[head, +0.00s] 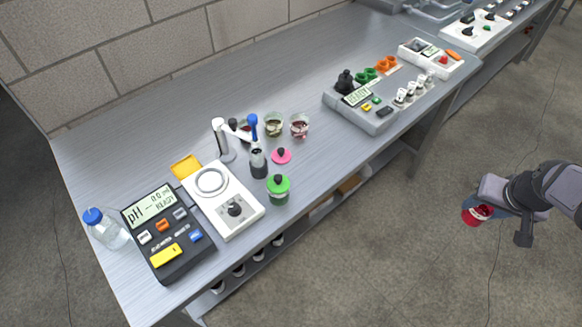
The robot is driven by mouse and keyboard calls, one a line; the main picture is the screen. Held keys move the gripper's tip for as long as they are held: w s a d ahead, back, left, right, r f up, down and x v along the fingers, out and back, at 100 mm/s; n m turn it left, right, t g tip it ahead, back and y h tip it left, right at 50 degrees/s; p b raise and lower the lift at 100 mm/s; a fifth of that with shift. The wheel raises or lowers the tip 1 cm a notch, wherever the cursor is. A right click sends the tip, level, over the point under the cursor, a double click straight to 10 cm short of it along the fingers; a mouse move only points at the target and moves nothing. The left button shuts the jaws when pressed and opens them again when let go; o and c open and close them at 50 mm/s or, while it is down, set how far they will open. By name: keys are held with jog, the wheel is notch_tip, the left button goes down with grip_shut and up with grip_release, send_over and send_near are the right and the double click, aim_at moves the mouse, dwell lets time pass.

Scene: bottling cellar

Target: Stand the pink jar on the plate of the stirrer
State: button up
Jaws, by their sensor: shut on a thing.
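The stirrer (220,208) is a white box on the near left of the bench, with a round, grey-rimmed plate (211,181) and a dark knob. Nothing stands on the plate. My gripper (482,208) is at the right, out over the floor beyond the bench's front edge. It is shut on a small crimson-pink jar (474,216) with a pale patch on its side. The fingers hide part of the jar. A flat pink lid (282,157) with a black knob lies on the bench, right of the stirrer.
The bench between the jars and grey device (375,120) is clear.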

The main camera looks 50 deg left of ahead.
jog(key=s+d+f+m+h, duration=0.1)
jog(key=s+d+f+m, duration=0.15)
jog(key=d, duration=1.25)
jog(key=a+r+n, duration=0.1)
jog(key=a, duration=0.4)
jog(key=a+r+n+y+p, duration=0.1)
jog(key=a+n, duration=0.1)
jog(key=a, duration=0.3)
jog(key=w+a+r+n+p, duration=0.1)
jog(key=a+n, duration=0.1)
jog(key=a, duration=0.3)
jog(key=shift+w+a+y, duration=0.1)
jog(key=shift+a+y, duration=0.2)
jog(key=s+a+r+n+g+y+p, duration=0.1)
jog(key=s+a+r+n, duration=0.15)
jog(key=s+a, duration=0.45)
jog(key=s+a+r+n+g+p, duration=0.15)
jog(key=a+n, duration=0.25)
jog(key=a, duration=0.8)
jog(key=s+a+r+n+g+y, duration=0.1)
jog(key=s+a+r+n, duration=0.15)
jog(key=s+a, duration=0.45)
jog(key=s+a+r, duration=0.2)
jog(key=s+a, duration=1)
jog(key=s+a+r+b, duration=0.1)
jog(key=s+a+r, duration=0.1)
jog(key=s+a, duration=0.9)
jog(key=shift+s+a+r+m+t, duration=0.35)
jog(key=shift+s+a+m, duration=0.1)
jog(key=shift+s, duration=0.3)
